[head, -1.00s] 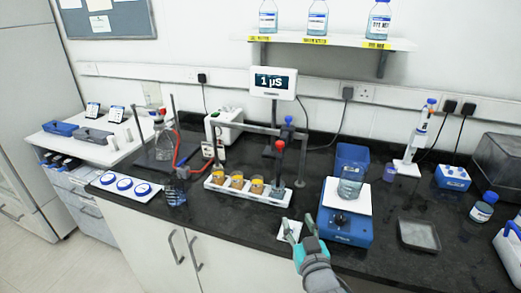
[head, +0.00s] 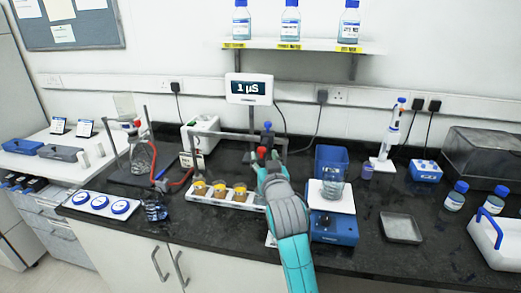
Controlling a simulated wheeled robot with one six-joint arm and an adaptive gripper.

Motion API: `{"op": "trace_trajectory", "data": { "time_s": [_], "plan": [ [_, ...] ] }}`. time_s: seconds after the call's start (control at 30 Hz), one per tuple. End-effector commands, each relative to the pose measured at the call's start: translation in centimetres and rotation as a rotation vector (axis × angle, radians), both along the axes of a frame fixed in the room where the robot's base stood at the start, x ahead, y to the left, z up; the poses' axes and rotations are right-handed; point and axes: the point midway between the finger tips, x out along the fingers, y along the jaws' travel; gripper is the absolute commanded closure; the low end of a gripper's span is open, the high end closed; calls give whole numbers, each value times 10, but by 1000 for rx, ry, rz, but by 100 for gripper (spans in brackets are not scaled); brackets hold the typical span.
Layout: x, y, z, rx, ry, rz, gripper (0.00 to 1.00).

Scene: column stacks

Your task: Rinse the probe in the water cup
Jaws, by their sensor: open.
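The probe (head: 262,151) shows only as a red top with a dark part, beside the upright stand near the right end of the white rack. My gripper (head: 264,161) is open with its fingertips at the probe's top. It hides most of the probe, and I cannot tell whether the fingers touch it. A beaker of bluish water (head: 155,211) stands at the bench's front edge, left of the rack. Another clear beaker (head: 332,183) stands on the blue balance at right. I cannot tell which is the water cup.
The white rack (head: 190,197) holds several cups of amber liquid below a grey crossbar (head: 225,134). A meter (head: 249,88) reads 1 µS behind. The blue balance (head: 333,229) is right of my arm. A grey tray (head: 401,228) lies farther right, with bare black bench around it.

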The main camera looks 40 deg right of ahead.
Motion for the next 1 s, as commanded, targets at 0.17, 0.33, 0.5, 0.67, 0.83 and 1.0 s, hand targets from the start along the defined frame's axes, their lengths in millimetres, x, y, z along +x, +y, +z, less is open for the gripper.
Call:
{"op": "trace_trajectory", "data": {
  "time_s": [0.17,0.33,0.5,0.67,0.83,1.0],
  "plan": [
    [26,-16,0,0,0,-1,49],
    [42,-24,0,0,1,0,49],
    [48,-27,0,0,0,0,49],
    [48,-27,0,0,0,0,49],
    [48,-27,0,0,0,0,69],
    [48,-27,0,0,0,0,100]
  ]
}}
